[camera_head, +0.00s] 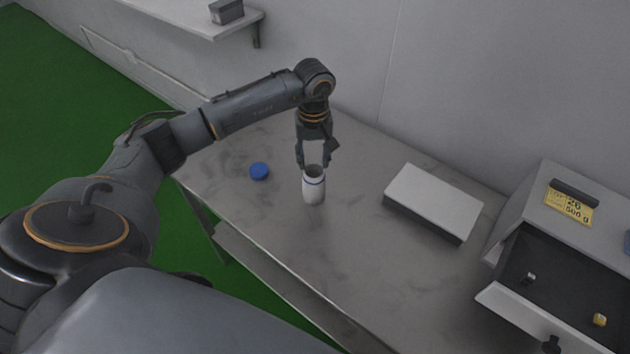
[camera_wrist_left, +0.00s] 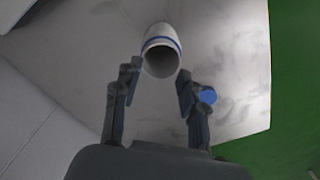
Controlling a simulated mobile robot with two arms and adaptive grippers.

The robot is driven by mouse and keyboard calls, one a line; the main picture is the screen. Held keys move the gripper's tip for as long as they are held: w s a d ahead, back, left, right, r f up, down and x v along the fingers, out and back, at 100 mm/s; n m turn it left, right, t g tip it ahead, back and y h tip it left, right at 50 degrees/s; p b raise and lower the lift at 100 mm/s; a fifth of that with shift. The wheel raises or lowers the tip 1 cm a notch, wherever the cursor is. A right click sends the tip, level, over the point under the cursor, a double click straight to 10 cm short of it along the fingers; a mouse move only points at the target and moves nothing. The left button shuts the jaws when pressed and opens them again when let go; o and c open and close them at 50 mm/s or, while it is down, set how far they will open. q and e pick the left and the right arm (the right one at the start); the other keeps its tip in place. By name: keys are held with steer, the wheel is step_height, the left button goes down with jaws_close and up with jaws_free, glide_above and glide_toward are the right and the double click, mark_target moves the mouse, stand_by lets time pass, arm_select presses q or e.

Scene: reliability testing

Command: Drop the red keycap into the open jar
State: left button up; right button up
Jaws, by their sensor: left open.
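The open jar (camera_head: 313,190) is white with a blue band near its rim and stands upright on the grey table. Its dark mouth also faces the camera in the left wrist view (camera_wrist_left: 162,38). My left gripper (camera_head: 315,164) points down at the jar's mouth, fingers open. In the left wrist view its fingertips (camera_wrist_left: 157,70) are spread to either side of the mouth with nothing held between them. I see no red keycap in either view; the inside of the jar is too dark to make out. My right gripper is not in view.
A round blue lid (camera_head: 259,171) lies on the table left of the jar. A flat white-topped box (camera_head: 434,203) lies to the right. Further right, an open drawer (camera_head: 545,310) holds a small yellow piece (camera_head: 599,320) and a small grey-white piece (camera_head: 530,278).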

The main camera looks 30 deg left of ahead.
arm_select(q)
steer(key=shift+r, duration=0.1)
step_height(320, 180, up, 12)
stand_by(0.4)
